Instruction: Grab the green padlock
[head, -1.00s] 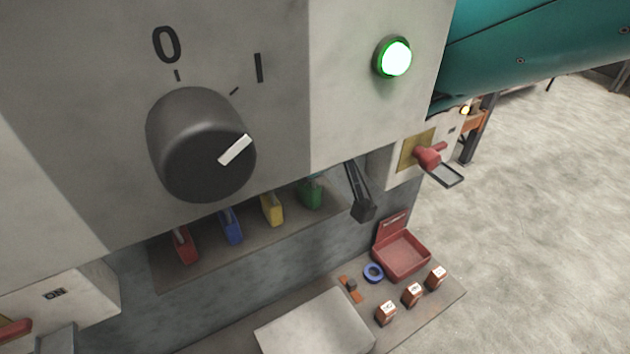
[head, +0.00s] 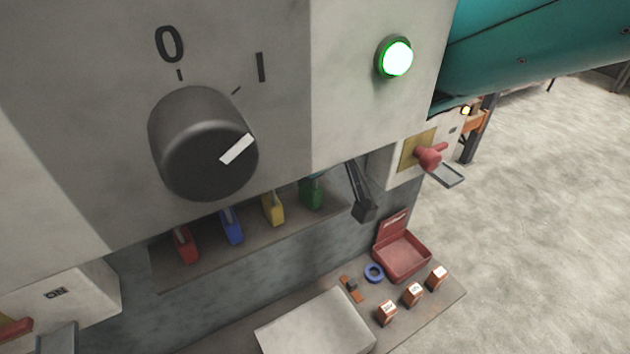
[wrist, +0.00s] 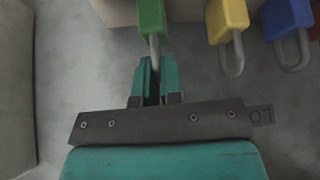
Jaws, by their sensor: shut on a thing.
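The green padlock (head: 311,196) stands at the right end of a row of padlocks on a shelf under the big switch panel. It also shows at the top of the wrist view (wrist: 151,18), with its metal shackle pointing to my gripper. My gripper (wrist: 157,75) has teal fingers, which are closed around the shackle. The lower part of the shackle is hidden between the fingers. In the head view the panel hides most of the gripper; only a small teal patch shows by the green padlock.
Yellow (head: 273,209), blue (head: 231,226) and red (head: 185,245) padlocks stand left of the green one. A black lever (head: 362,207) hangs close on its right. The panel with the knob (head: 200,145) overhangs the shelf. A red box (head: 402,256) lies open below.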

